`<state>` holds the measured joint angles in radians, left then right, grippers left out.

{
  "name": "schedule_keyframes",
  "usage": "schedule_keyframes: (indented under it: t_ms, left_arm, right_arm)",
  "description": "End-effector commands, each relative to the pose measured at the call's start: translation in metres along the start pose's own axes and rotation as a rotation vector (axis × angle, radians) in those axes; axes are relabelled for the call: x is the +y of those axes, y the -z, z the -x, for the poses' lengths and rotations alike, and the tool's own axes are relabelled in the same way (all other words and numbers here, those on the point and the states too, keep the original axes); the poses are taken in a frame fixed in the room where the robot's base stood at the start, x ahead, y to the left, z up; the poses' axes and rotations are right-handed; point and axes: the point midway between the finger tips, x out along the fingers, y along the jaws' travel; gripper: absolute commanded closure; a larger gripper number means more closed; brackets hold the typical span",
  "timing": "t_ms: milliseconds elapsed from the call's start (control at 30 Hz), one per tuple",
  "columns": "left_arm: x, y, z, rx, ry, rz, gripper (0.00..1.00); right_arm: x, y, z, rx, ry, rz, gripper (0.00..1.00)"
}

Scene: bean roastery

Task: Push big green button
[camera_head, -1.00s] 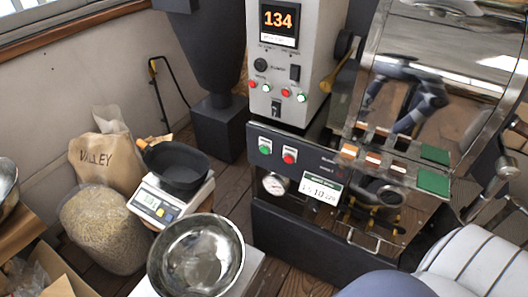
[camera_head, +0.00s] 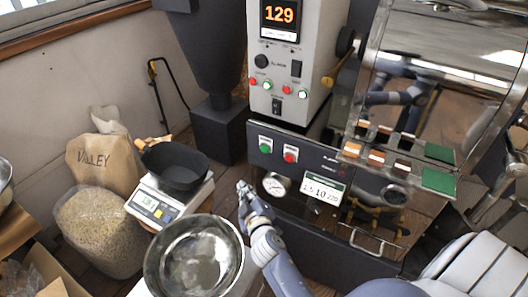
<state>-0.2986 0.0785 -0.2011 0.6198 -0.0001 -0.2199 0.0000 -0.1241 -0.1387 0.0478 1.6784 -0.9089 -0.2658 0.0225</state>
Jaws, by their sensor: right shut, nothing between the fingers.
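A green button (camera_head: 265,145) sits on a white plate on the dark front panel (camera_head: 325,159) of the roaster, with a red button (camera_head: 290,155) to its right. Smaller green and red buttons show on the grey control box above. My right gripper (camera_head: 242,188) has its fingertips pointing up, below and a little left of the green button in the picture, apart from it. It is shut and empty. My left gripper is not in view.
A steel bowl (camera_head: 193,257) stands just left of my right arm. A scale (camera_head: 152,207) bears a black pan (camera_head: 176,168). A gauge (camera_head: 277,186) and a price-like label (camera_head: 323,188) are on the roaster front. A bean sack (camera_head: 100,230) stands at left.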

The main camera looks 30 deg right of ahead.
Motion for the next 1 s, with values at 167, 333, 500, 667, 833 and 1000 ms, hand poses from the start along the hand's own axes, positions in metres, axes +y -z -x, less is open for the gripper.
schedule_keyframes:
  t_ms: [167, 333, 500, 667, 833, 1000]
  left_arm:
    - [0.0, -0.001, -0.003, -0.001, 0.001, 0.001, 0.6]
    - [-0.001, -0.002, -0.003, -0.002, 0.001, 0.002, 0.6]
    - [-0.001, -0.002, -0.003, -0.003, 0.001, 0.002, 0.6]
    - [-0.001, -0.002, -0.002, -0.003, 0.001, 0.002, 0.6]
    - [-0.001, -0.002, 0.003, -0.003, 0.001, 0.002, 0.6]
    - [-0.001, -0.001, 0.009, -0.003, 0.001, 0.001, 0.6]
  right_arm:
    - [0.029, 0.036, -0.007, 0.087, -0.081, 0.063, 1.0]
    - [0.036, 0.044, -0.008, 0.106, -0.098, 0.08, 1.0]
    - [0.035, 0.043, -0.008, 0.105, -0.097, 0.079, 1.0]
    - [0.037, 0.043, -0.009, 0.104, -0.096, 0.08, 1.0]
    - [0.047, 0.038, -0.019, 0.105, -0.097, 0.082, 1.0]
    - [0.062, 0.028, -0.036, 0.104, -0.097, 0.083, 1.0]
